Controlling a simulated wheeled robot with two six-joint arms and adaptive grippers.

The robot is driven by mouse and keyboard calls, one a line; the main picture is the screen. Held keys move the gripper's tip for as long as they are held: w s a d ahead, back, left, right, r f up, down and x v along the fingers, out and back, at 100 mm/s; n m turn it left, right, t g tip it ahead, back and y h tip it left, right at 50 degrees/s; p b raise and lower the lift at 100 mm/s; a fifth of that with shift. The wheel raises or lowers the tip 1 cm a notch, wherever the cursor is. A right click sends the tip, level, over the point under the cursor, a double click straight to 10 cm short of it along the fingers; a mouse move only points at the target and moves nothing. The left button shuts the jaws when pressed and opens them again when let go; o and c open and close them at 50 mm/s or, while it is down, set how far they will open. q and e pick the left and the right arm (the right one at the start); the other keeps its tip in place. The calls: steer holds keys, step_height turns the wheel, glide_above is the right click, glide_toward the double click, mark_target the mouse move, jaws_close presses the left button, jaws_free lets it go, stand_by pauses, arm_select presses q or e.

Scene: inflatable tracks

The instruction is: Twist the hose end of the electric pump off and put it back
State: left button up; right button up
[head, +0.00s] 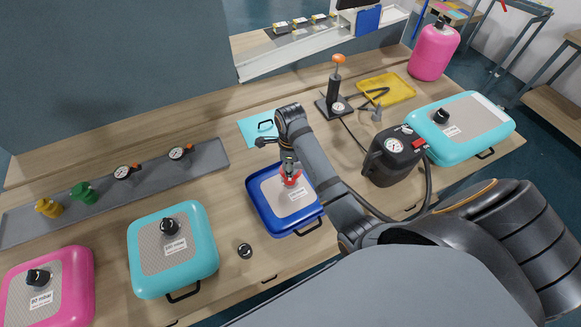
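The black electric pump (392,158), with a round dial and a red patch, stands on the bench right of centre. Its black hose (428,185) loops down its right side and passes behind my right arm; I cannot see where it ends. My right gripper (290,173) points down over the blue inflatable track (268,208), at a red fitting (291,179) on its grey top. The fingers are small and partly hidden, so I cannot tell whether they are closed on the fitting. My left gripper is not in view.
Turquoise tracks stand at left (150,260) and right (484,125), with a pink one (70,280) at far left. A black cap (244,251) lies on the bench.

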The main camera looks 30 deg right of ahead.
steer(key=shift+f, duration=0.15)
steer(key=shift+f, duration=0.4)
steer(key=shift+s+f, duration=0.3)
steer(key=shift+f, duration=0.05)
steer(key=o, duration=1.3)
steer(key=shift+w+d+f, duration=0.1)
steer(key=shift+w+f, duration=0.1)
steer(key=shift+w, duration=0.1)
steer(key=o, duration=0.5)
steer(key=shift+o, duration=0.3)
steer(key=shift+r, duration=0.15)
